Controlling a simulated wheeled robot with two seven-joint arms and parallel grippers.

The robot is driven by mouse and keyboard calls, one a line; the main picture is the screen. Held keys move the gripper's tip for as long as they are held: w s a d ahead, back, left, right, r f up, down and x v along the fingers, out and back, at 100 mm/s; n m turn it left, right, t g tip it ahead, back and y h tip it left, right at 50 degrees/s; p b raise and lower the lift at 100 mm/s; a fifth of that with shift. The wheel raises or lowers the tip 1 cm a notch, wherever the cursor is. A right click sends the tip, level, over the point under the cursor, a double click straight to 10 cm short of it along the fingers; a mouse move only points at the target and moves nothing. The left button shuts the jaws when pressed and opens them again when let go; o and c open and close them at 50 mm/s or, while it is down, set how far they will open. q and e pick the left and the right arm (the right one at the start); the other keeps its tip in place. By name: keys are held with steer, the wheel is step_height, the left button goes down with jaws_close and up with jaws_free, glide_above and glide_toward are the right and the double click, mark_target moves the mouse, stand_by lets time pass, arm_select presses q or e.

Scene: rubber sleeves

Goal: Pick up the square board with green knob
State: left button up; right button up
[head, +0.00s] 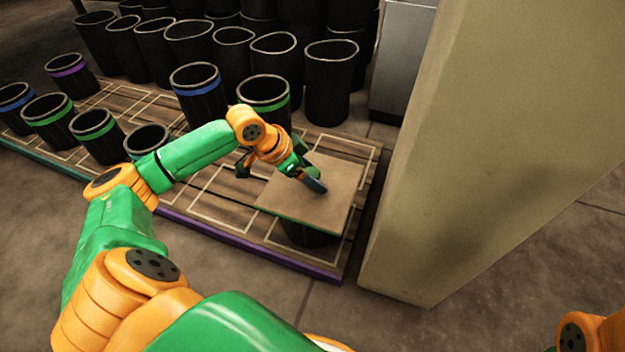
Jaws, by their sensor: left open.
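The square board (335,208) is a flat tan panel with a thin green edge. It lies on top of a black sleeve (308,235) at the right end of the wooden platform. My left gripper (300,173) is open over the board's upper left part, with a dark finger close to its surface. I cannot tell whether the finger touches the board. The green knob cannot be made out; the gripper covers part of the board. My right gripper is out of view.
Sleeves with green bands (264,92) and blue bands (196,80) stand on the platform (215,205). Plain black sleeves (331,80) crowd behind it. A thick beige pillar (480,130) rises close to the board's right. Open floor (400,325) lies in front.

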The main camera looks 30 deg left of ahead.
arm_select(q)
steer(key=shift+w+d, duration=0.1)
jaws_close()
stand_by(0.4)
